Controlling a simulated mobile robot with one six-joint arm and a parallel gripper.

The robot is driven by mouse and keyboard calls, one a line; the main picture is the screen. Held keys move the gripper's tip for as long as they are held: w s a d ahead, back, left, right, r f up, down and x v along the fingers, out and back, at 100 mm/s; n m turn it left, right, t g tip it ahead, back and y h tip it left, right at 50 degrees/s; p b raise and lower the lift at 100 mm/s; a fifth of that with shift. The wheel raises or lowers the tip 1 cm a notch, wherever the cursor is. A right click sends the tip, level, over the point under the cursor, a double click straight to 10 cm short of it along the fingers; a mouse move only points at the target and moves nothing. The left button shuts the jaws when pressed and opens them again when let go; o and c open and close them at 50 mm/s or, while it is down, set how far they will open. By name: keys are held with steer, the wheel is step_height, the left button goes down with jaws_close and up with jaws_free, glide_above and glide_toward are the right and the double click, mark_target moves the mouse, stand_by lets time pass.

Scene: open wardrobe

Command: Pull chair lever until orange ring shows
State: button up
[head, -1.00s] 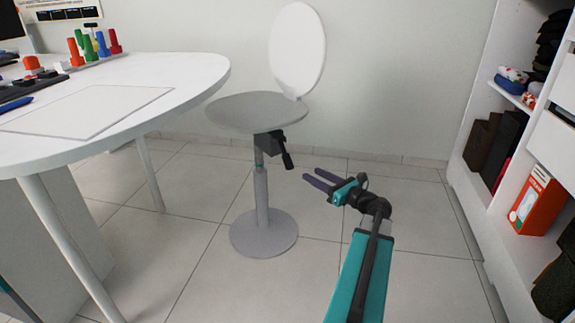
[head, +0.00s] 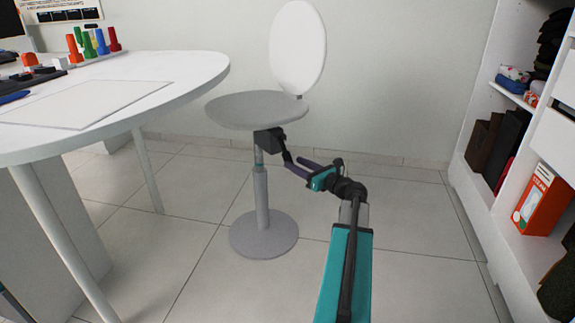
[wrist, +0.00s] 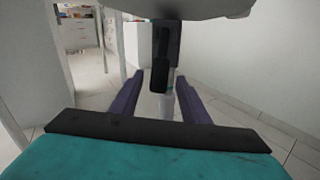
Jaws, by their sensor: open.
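The chair (head: 258,110) has a round grey seat, a white oval back and a single post on a round base. A black lever (head: 287,155) sticks out to the right from a dark box under the seat. In the wrist view the lever (wrist: 159,76) hangs between the two purple fingers, with space on either side. My gripper (head: 296,165) is open, its fingers at the lever's end; I cannot tell whether they touch it. A teal band (head: 258,165) shows on the post. I see no orange ring on the post.
A white round-edged table (head: 190,85) stands at the left, with coloured pegs on it. White shelves (head: 480,185) with boxes and folded clothes stand at the right. The tiled floor between chair and shelves is clear.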

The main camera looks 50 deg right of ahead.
mark_target(291, 161)
steer(key=shift+w+b, duration=0.7)
steer(key=shift+w, duration=1.7)
jaws_close()
steer(key=shift+a, duration=0.3)
steer(key=shift+d, duration=0.25)
